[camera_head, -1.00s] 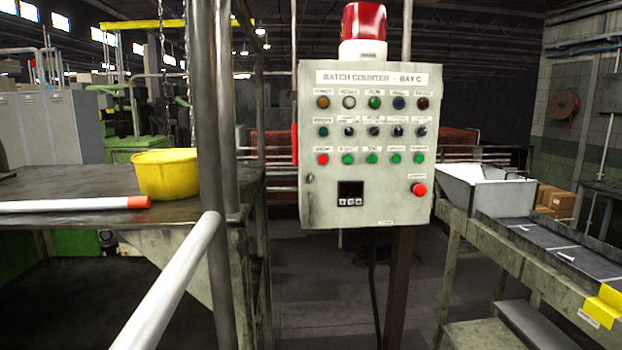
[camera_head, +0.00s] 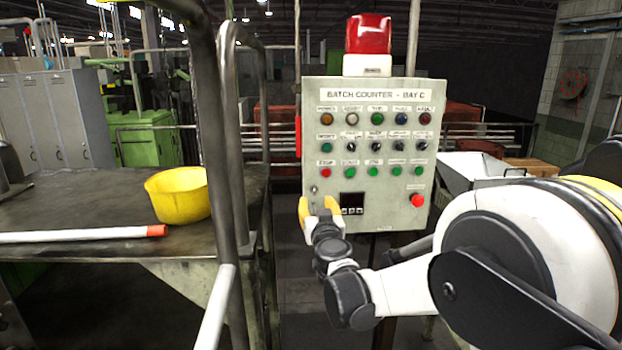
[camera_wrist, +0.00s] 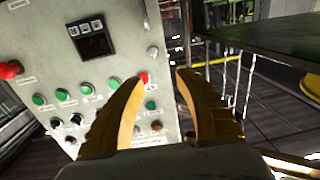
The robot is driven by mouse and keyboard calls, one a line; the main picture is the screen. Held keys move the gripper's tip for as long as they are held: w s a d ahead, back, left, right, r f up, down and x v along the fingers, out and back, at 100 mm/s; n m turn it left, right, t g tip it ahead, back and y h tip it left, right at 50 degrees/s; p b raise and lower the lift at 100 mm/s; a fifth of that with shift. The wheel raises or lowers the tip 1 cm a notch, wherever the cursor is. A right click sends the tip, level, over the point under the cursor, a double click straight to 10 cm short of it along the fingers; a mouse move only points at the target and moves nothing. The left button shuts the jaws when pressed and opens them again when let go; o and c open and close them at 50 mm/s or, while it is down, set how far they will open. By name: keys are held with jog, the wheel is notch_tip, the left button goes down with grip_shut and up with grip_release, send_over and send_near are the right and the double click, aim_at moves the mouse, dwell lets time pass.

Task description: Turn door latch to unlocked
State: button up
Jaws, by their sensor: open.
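The grey-green control cabinet (camera_head: 430,150) is labelled "BATCH COUNTER - BAY C". A small round metal fitting (camera_head: 314,189) sits at the lower left of its door. The elongated latch below that fitting is mostly hidden behind my gripper (camera_head: 318,205). In the wrist view the cabinet face (camera_wrist: 65,20) appears upside down, with a small pale fitting (camera_wrist: 152,52) near its edge. My gripper (camera_wrist: 161,78) has its two yellow fingers apart with nothing held between them. It is in front of the cabinet's left edge; contact is unclear.
A red emergency button (camera_head: 417,200), a small display (camera_head: 352,203) and rows of buttons lie close by on the cabinet. To the left is a table (camera_head: 80,205) with a yellow bucket (camera_head: 178,195) and metal posts (camera_head: 228,100). A white chute (camera_head: 470,170) stands right.

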aim_at(314, 190)
jog(key=shift+m+h, duration=0.3)
jog(key=shift+h, duration=0.2)
jog(key=w, duration=0.4)
jog(key=w+f, duration=0.1)
jog(key=w, duration=0.7)
jog(key=shift+d+f, duration=0.15)
jog(key=shift+d, duration=0.1)
grip_shut()
